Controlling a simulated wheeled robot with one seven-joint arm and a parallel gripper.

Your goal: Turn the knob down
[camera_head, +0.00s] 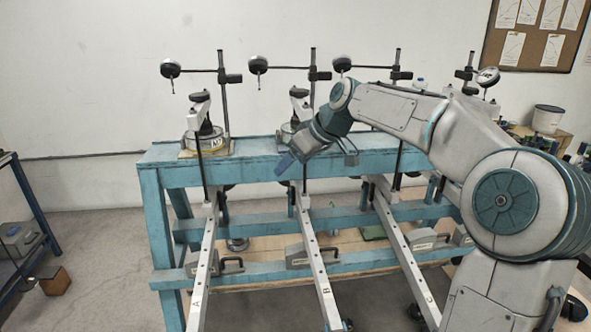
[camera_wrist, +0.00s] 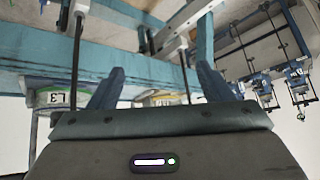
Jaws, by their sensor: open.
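A black knob (camera_head: 199,96) tops the grey lever head at the left station, and a similar black knob (camera_head: 298,91) tops the middle station. Which knob the task means cannot be told. My gripper (camera_head: 317,160) is in front of the blue bench by the middle station, with its blue fingers apart. In the wrist view my gripper (camera_wrist: 159,84) is open, with nothing held between the fingers. No knob is clearly visible in the wrist view. My arm hides part of the stations on the right.
The blue bench (camera_head: 255,146) carries dial gauges on stands, including one at the left (camera_head: 170,68). Long grey lever beams marked A (camera_head: 203,262) and B (camera_head: 314,262) reach toward me. Thin black vertical rods stand near my gripper. Open floor lies left of the bench.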

